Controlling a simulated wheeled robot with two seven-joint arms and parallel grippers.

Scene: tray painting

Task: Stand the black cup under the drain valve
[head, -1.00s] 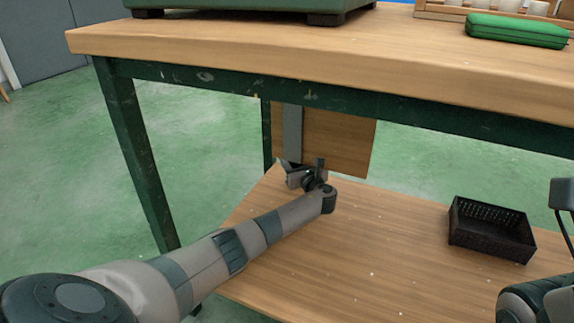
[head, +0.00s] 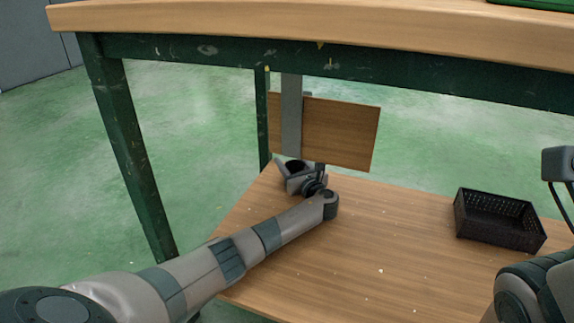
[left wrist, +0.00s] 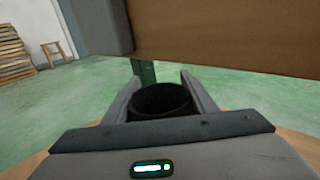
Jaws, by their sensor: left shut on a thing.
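The black cup (left wrist: 162,100) is upright between the two fingers of my left gripper (left wrist: 165,92) in the left wrist view, its dark open mouth facing up. In the head view my left gripper (head: 292,172) is shut on the cup (head: 295,166) near the far left corner of the lower shelf. A grey vertical post (head: 291,115) and a wooden panel (head: 342,133) hang just above and behind it. I cannot pick out the drain valve in these frames. I cannot tell whether the cup's base touches the shelf.
The lower wooden shelf (head: 380,225) is mostly bare apart from small crumbs. A black basket (head: 498,220) stands at its right. The bench top (head: 300,20) overhangs above, with a green leg (head: 130,150) at the left.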

